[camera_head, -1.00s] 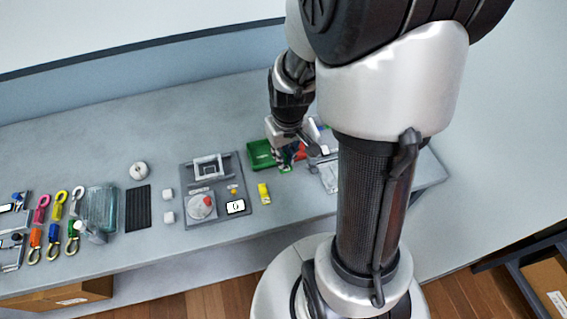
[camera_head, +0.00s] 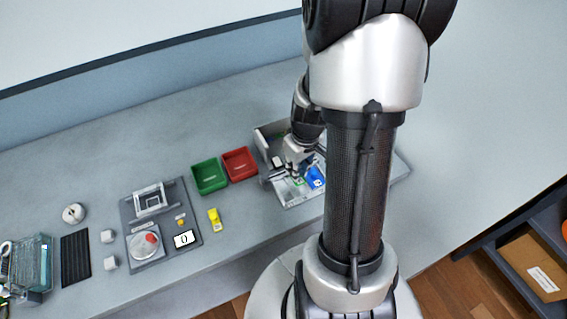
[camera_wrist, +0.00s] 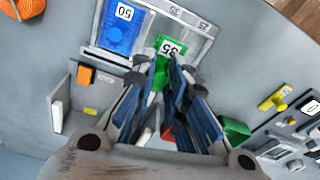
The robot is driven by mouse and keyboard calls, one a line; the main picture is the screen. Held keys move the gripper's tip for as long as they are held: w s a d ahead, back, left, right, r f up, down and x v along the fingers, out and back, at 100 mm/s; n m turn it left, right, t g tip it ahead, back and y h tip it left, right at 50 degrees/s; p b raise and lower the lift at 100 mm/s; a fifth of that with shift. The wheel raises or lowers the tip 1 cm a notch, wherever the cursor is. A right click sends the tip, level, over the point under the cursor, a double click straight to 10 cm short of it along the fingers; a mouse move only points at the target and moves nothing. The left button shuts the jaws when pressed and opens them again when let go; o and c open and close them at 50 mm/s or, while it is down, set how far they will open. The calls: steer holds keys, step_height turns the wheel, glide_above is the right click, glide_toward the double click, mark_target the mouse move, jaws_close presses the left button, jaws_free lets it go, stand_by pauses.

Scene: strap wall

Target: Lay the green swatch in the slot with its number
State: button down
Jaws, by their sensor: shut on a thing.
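The green swatch (camera_wrist: 160,62) bears a white label reading 35 and sits between my fingertips in the wrist view. My gripper (camera_wrist: 157,66) is shut on it; in the head view my gripper (camera_head: 294,174) is over the slotted tray (camera_head: 289,200). The tray rim (camera_wrist: 192,17) carries printed numbers, 35 and 25 readable. The swatch overlaps the tray beside the blue swatch (camera_wrist: 118,30), labelled 50, which lies in a slot and also shows in the head view (camera_head: 315,178). My fingers hide the swatch's lower part. I cannot tell whether it touches the slot floor.
A green bin (camera_head: 209,178) and a red bin (camera_head: 240,165) stand left of the tray. A scale station (camera_head: 160,222) and a yellow tag (camera_head: 214,221) are farther left. A grey upright holder (camera_wrist: 84,92) adjoins the tray. The table behind the bins is clear.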

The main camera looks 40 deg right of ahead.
steer(key=shift+s+d+f, duration=0.15)
steer(key=shift+d+f, duration=0.2)
steer(key=shift+f, duration=0.05)
steer(key=shift+a+f+b, duration=0.1)
steer(key=shift+f+b, duration=0.9)
steer(key=shift+f, duration=0.2)
steer(key=shift+f+b, duration=0.8)
steer(key=shift+b, duration=0.1)
steer(key=shift+f+b, duration=0.2)
steer(key=shift+b, duration=0.2)
steer(key=c, duration=1.5)
jaws_free()
steer(key=o, duration=0.4)
